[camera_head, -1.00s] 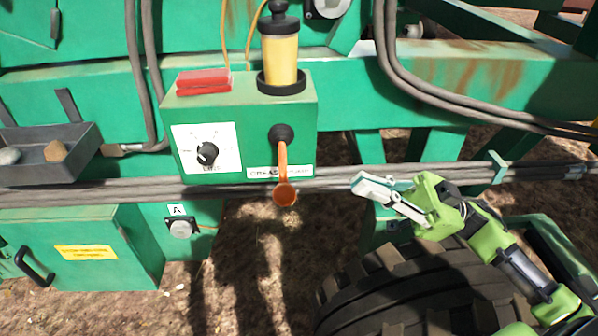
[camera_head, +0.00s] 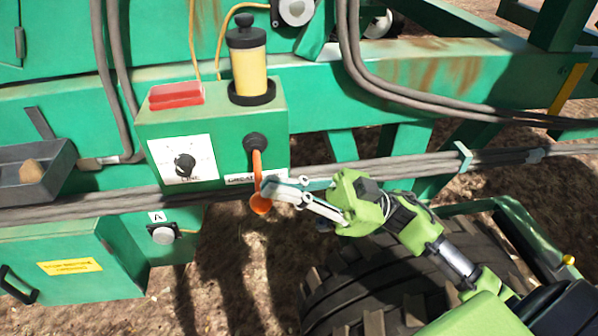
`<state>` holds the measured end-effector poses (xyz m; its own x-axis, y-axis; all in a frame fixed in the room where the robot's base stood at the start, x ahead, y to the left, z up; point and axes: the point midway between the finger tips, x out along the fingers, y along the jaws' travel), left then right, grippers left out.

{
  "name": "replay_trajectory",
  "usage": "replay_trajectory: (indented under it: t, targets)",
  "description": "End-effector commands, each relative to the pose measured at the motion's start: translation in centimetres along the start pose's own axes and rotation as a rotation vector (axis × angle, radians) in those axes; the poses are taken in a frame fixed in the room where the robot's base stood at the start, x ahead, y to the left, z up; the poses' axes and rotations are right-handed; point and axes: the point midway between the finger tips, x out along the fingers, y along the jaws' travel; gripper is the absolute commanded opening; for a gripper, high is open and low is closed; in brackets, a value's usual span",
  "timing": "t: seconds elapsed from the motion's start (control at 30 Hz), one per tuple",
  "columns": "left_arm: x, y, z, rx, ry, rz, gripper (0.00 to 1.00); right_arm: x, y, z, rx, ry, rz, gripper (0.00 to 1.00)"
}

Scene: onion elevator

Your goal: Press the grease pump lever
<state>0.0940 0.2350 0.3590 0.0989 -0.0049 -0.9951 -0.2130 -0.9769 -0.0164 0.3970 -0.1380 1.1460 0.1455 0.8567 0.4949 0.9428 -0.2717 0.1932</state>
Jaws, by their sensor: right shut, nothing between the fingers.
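The grease pump is a green box (camera_head: 215,125) on the machine frame, with a yellow grease cylinder (camera_head: 249,72) on top. Its orange lever (camera_head: 257,170) hangs down from a black pivot on the front face and ends in a round orange knob (camera_head: 260,205). My right gripper (camera_head: 272,190) is shut and empty, with its fingertips at the lever's lower part, just above and right of the knob. I cannot tell whether they touch the lever. The fingers cover part of the label beside the lever. My left gripper is not in view.
A dial plate (camera_head: 183,160) is left of the lever and a red block (camera_head: 176,95) sits on the box. Hoses (camera_head: 100,203) run across below the box. A large tyre (camera_head: 390,270) is under my right arm. A grey tray (camera_head: 35,175) is at the left.

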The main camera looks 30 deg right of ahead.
Motion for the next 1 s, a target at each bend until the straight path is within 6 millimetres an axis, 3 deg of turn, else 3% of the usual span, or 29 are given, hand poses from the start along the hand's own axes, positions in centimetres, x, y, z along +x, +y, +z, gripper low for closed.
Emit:
replay_trajectory:
  t: [0.2, 0.57, 1.0]
  targets:
    - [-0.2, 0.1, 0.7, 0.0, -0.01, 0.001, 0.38, -0.5, 0.0, 1.2, -0.001, 0.001, -0.002, 0.0]
    - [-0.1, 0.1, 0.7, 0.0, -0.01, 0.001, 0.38, -0.6, 0.0, 1.4, -0.003, 0.0, -0.003, 0.0]
    - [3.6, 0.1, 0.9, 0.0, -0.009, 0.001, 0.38, -2.3, -0.8, 4.3, -0.118, -0.003, -0.071, 0.0]
